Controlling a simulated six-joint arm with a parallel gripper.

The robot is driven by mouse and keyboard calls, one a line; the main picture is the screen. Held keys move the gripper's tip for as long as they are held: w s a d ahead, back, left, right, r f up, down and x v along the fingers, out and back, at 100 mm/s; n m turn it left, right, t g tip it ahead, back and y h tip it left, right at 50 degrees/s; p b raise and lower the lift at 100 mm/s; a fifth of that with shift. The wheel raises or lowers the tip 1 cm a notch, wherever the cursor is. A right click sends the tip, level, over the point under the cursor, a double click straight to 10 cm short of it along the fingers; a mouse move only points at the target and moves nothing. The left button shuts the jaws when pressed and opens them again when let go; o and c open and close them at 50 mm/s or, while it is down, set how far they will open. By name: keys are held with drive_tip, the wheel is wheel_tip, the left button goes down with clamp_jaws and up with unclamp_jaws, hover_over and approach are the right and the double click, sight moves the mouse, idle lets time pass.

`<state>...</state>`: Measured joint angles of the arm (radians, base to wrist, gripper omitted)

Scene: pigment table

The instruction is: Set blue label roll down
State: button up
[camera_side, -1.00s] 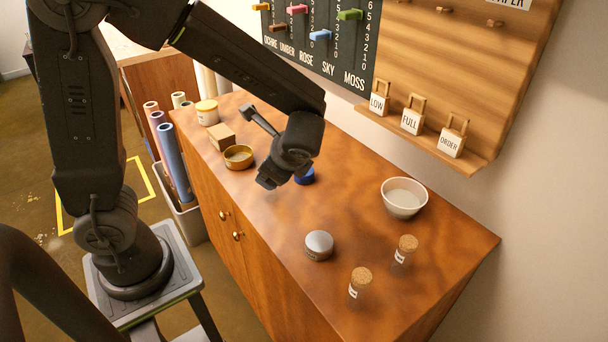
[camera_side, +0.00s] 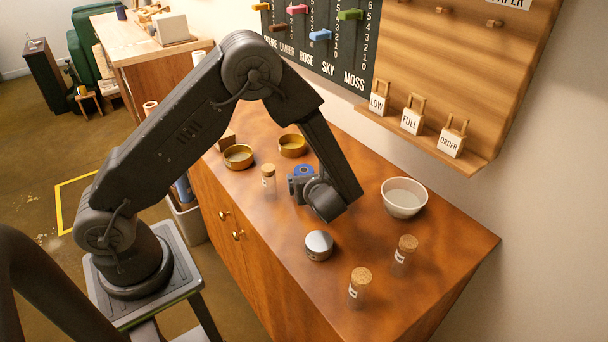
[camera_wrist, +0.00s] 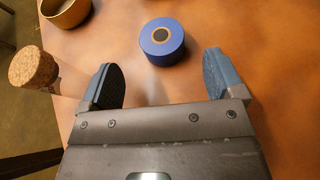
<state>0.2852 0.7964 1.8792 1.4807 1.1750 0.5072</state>
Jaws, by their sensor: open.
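The blue label roll (camera_side: 304,170) sits flat on the wooden cabinet top, its brown-ringed core facing up. In the wrist view the roll (camera_wrist: 161,48) lies just beyond my fingertips, roughly centred between them and not gripped. My gripper (camera_wrist: 163,78) is open and empty, with one finger on each side. In the side view my gripper (camera_side: 297,188) is low over the cabinet top, beside the roll and partly in front of it.
A corked vial (camera_side: 269,183) stands close left of my gripper. Brass tins (camera_side: 238,157) (camera_side: 292,147) stand behind. A silver-lidded tin (camera_side: 319,246), a white bowl (camera_side: 404,198) and corked jars (camera_side: 360,285) (camera_side: 404,252) stand nearer the right. Bare wood lies between them.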

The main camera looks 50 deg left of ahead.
sight(305, 172)
drive_tip(key=shift+x, duration=3.4)
drive_tip(key=shift+w, duration=0.15)
drive_tip(key=shift+c, duration=0.3)
drive_tip(key=shift+r, duration=0.1)
drive_tip(key=c, duration=1)
